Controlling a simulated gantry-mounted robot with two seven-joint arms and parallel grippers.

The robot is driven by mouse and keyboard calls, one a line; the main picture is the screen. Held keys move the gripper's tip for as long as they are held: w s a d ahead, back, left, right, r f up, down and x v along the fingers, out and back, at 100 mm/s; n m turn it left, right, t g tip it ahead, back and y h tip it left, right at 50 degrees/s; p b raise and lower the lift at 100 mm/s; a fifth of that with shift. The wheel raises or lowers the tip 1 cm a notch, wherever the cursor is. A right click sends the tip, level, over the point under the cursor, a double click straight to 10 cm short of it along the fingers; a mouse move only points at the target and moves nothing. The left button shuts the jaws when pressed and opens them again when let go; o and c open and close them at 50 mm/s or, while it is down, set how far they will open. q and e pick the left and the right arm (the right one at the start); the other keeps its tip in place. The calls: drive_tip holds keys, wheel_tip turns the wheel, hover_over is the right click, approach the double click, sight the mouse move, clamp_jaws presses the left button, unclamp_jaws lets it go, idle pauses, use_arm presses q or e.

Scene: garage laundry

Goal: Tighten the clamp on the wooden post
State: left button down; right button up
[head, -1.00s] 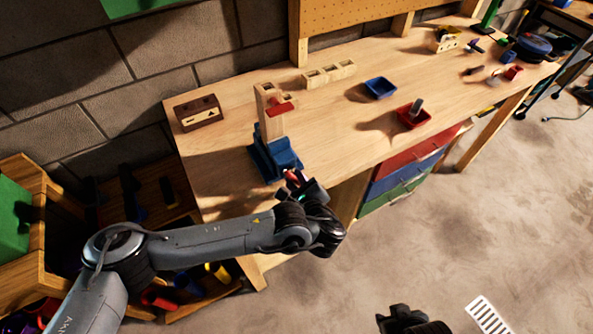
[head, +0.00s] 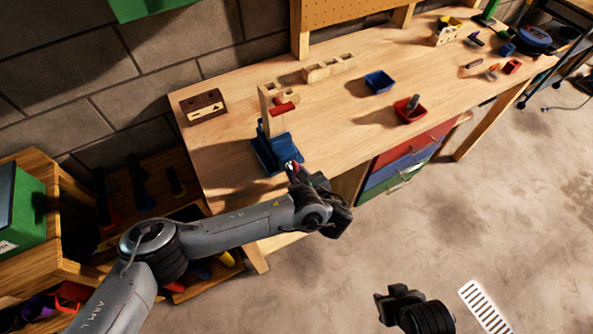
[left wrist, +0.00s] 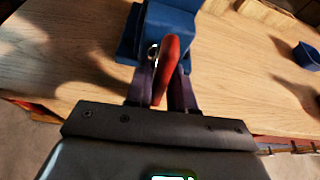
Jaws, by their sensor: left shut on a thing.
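A wooden post (head: 268,107) stands upright at the near left of the bench, with a red piece (head: 284,109) sticking out from its side. Its foot is at a blue vise-like clamp (head: 266,153) at the bench's front edge; the clamp also shows in the left wrist view (left wrist: 165,28). My left gripper (head: 296,172) is at the clamp's near side. In the left wrist view it is shut on a red handle (left wrist: 169,66), which stands between its fingers (left wrist: 164,92). My right gripper (head: 388,302) hangs over the floor, away from the bench; its fingers are unclear.
A blue tray (head: 379,81) and a red tray (head: 409,110) stand to the right. Drawers (head: 400,167) are below the bench. The front right floor is mostly clear.

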use_arm(q)
drive_tip(key=shift+d+r, duration=0.1)
drive_tip(key=shift+d, duration=0.05)
drive_tip(key=c, duration=1.2)
unclamp_jaws()
drive_tip(key=shift+s, duration=0.1)
drive_tip(key=shift+o, duration=0.4)
drive_tip(key=shift+s, duration=0.1)
drive_tip(key=p+v, duration=0.1)
drive_tip(key=v, duration=0.9)
drive_tip(key=shift+s+r+p, duration=0.15)
drive_tip(key=shift+s+p, duration=0.15)
drive_tip(key=shift+d, duration=0.15)
